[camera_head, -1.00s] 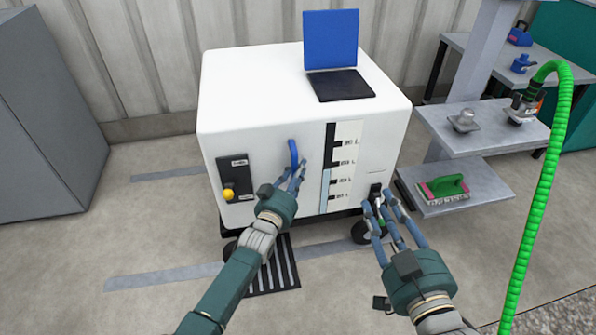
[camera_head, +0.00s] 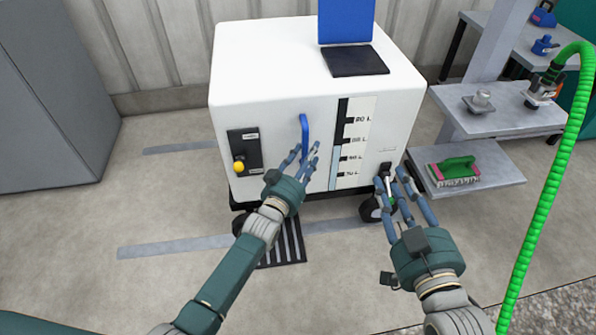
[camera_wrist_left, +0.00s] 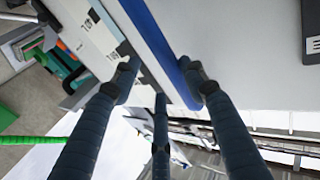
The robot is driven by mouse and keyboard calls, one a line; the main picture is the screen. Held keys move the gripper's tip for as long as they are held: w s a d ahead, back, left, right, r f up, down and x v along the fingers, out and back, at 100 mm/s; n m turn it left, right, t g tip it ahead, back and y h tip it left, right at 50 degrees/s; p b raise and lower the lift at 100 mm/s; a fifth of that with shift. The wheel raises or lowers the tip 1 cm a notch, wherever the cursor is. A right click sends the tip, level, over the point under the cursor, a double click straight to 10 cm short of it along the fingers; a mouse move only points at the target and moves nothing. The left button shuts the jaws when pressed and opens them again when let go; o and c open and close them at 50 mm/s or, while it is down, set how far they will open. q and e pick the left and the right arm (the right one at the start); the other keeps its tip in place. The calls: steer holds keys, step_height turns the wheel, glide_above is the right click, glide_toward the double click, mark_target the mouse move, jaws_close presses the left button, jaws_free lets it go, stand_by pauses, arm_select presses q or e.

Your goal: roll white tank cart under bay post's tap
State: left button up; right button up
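The white tank cart (camera_head: 270,100) stands upright on wheels in front of me, with a level scale, a yellow knob and a blue handle (camera_head: 304,130) on its front. My left gripper (camera_head: 306,155) is at the lower part of this handle. In the left wrist view, the blue bar (camera_wrist_left: 150,40) runs between its spread fingers; firm contact cannot be told. My right gripper (camera_head: 400,180) has spread, empty fingers by the cart's lower right corner, near a small black fitting (camera_head: 385,168). The grey bay post (camera_head: 498,40) rises at the right; its tap is not clearly visible.
A green hose (camera_head: 545,190) hangs at the right. A grey cabinet (camera_head: 50,90) stands left. A dark floor grate (camera_head: 283,245) lies before the cart. Floor at left is clear.

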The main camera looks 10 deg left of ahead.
arm_select(q)
steer(key=v, duration=0.9)
arm_select(e)
steer(key=shift+r, duration=0.1)
arm_select(q)
steer(key=shift+d, duration=0.1)
